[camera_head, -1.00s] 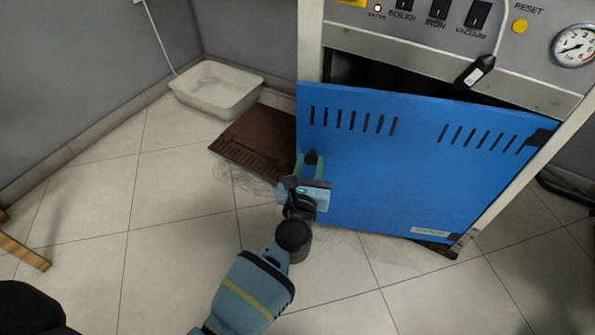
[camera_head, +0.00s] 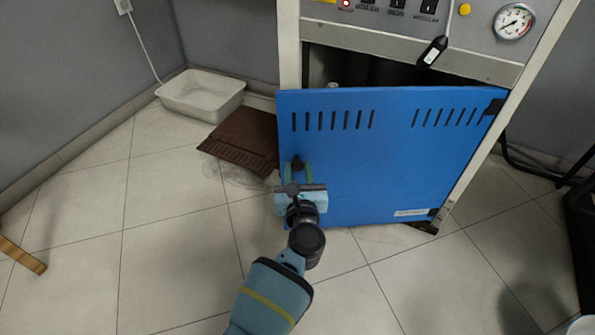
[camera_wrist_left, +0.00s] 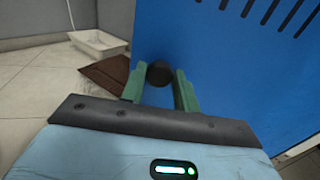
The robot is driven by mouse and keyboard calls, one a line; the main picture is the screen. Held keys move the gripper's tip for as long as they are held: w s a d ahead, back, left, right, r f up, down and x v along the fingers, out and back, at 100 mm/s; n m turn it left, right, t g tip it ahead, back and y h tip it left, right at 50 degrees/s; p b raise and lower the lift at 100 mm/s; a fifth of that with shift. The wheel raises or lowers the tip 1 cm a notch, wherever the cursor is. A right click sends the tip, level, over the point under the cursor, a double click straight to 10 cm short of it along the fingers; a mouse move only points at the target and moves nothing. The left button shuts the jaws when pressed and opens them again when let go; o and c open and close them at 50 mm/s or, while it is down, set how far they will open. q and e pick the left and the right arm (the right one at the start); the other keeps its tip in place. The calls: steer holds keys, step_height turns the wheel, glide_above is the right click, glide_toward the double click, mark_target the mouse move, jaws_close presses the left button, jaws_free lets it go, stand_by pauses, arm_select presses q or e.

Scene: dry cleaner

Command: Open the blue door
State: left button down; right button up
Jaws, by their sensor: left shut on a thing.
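The blue door (camera_head: 385,160) of the grey machine stands partly open in the head view, its left edge swung out toward me and its hinges on the right. A dark interior shows above its top edge. Its black round knob (camera_head: 297,163) is near the left edge. My left gripper (camera_head: 298,172) is shut on the knob. In the left wrist view, the green fingers (camera_wrist_left: 160,88) stand on both sides of the black knob (camera_wrist_left: 159,73), with the blue door (camera_wrist_left: 225,60) behind. My right gripper is not in view.
The control panel (camera_head: 400,12) with switches and a gauge (camera_head: 513,22) is above the door. A white tub (camera_head: 200,95) and a brown mat (camera_head: 243,142) lie on the floor at the left. Tiled floor in front is mostly clear. A dark crate (camera_head: 580,215) stands at the right edge.

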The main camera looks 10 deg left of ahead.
arm_select(q)
steer(key=shift+s+d+f, duration=0.1)
steer(key=shift+s+d, duration=0.15)
steer(key=shift+s, duration=0.05)
stand_by(0.4)
steer(key=c, duration=1.1)
jaws_free()
steer(key=shift+o, duration=0.2)
steer(key=shift+a, duration=0.1)
